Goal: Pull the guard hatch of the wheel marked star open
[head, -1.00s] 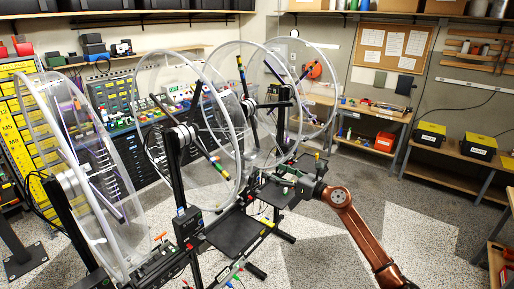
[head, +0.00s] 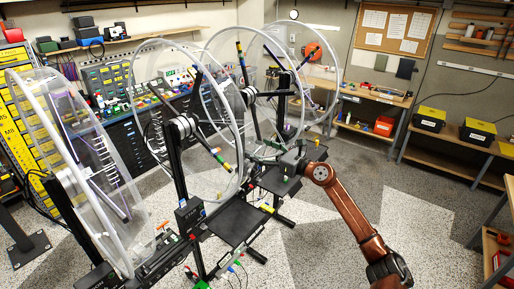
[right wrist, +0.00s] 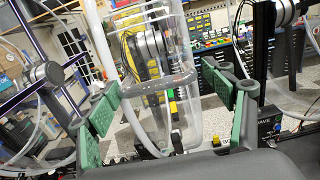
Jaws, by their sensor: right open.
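Several clear acrylic wheels stand in a row on black posts in the head view: a near left one (head: 12,100), a middle one (head: 137,62) and others behind. I cannot read a star mark on any of them. My right gripper (head: 262,152) is beside the rim of the wheels, right of the middle one. In the right wrist view my right gripper (right wrist: 163,88) is open, its green-padded fingers apart. A clear rounded acrylic frame with a crossbar (right wrist: 158,87) shows between the fingers; I cannot tell whether it is the hatch. My left gripper is not in view.
A black box (right wrist: 268,122) marked "WAVE" stands close to the right finger in the wrist view. A black flat platform (head: 238,222) lies below the wheels. Benches with yellow-topped boxes (head: 430,117) stand at the right; the speckled floor there is clear.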

